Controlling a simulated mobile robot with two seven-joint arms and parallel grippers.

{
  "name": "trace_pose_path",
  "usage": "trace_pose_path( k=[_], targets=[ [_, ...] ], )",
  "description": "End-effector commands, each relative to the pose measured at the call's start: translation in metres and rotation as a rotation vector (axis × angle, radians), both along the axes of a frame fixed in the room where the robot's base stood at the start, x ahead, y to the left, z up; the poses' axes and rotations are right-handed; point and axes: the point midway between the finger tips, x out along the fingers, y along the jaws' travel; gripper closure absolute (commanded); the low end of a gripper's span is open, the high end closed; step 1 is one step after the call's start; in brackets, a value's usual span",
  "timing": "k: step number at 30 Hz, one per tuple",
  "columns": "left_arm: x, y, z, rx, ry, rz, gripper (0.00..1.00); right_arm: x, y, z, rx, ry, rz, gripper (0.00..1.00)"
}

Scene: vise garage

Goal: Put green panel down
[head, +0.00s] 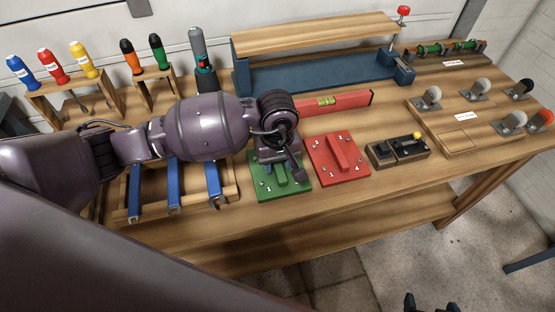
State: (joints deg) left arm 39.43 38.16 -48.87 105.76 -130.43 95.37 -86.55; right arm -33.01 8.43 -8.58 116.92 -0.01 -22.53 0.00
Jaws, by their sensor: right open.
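The green panel (268,190) lies flat at the front edge of the wooden workbench, left of the red panel (326,168). It has a raised green bar on top, and its back part is hidden by my arm. My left gripper (287,170) is right over the green panel, close to its raised bar. Whether its fingers are open, or touch the bar, cannot be made out. My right gripper (431,304) shows only its tips at the bottom edge of the head view, over the floor; it is open and empty.
A wooden rack with blue bars (174,197) stands left of the green panel. Behind are a red spirit level (340,102), a blue vise (315,75) and several screwdrivers (82,60). A switch box (398,150) and caster tray (460,140) are right.

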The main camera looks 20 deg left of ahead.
Motion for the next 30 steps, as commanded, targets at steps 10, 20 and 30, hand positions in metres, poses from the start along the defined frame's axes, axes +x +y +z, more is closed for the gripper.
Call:
trace_pose_path(
  k=[10,20,30],
  targets=[
    [0.000,0.000,0.002,0.000,0.000,0.000,0.51,0.001,0.000,0.003,0.000,-0.004,0.000,0.13],
    [0.002,0.000,0.047,0.001,-0.007,-0.001,0.51,0.003,0.001,0.009,0.003,-0.013,-0.001,0.13],
    [0.001,0.000,0.106,0.001,-0.004,-0.002,0.51,-0.001,0.000,0.008,0.003,-0.005,-0.005,0.13]
  ],
)
